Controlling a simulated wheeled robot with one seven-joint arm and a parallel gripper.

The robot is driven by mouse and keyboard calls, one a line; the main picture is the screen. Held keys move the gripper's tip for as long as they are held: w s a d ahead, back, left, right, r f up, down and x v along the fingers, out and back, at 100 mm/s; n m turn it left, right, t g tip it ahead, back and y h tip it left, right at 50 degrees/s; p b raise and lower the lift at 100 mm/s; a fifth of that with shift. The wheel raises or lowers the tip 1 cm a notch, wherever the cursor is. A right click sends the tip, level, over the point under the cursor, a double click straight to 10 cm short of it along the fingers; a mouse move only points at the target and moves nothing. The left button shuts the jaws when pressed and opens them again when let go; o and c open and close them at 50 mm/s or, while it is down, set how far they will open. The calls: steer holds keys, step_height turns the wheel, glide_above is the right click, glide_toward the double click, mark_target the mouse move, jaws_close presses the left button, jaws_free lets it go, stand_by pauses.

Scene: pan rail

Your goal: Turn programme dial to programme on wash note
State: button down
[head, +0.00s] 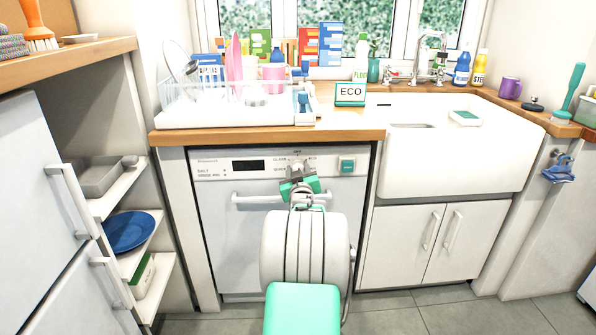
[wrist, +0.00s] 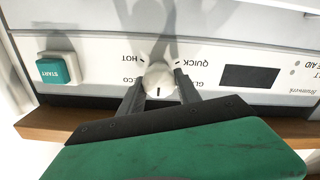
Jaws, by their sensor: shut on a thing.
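The wash note (head: 350,93) is a small teal-edged card reading ECO, standing on the worktop. The programme dial (wrist: 158,80) is a white round knob on the dishwasher's panel, with labels HOT, QUICK, ECO and GLASS around it in the upside-down wrist view. Its dark mark points down in that view, between ECO and GLASS, towards the worktop side. My gripper (wrist: 157,86) is shut on the dial, one dark finger on each side. In the head view my gripper (head: 298,172) covers most of the dial and some labels.
The dishwasher (head: 240,230) is closed, with a bar handle (head: 255,199) below the panel. A teal START button (head: 347,165) is right of the dial. The worktop edge (head: 270,137) overhangs closely above. A white sink (head: 450,160) stands to the right.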

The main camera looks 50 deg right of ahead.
steer(key=m+b, duration=0.2)
steer(key=m, duration=0.3)
steer(key=shift+s+f+m+b, duration=0.1)
steer(key=shift+m+b, duration=0.2)
steer(key=shift+b, duration=0.05)
steer(key=m+b, duration=0.1)
steer(key=m, duration=0.4)
steer(key=shift+s+d+m, duration=0.1)
steer(key=shift+d+m, duration=0.05)
steer(key=shift+m, duration=0.25)
steer(key=c, duration=0.8)
jaws_free()
steer(key=shift+c, duration=0.2)
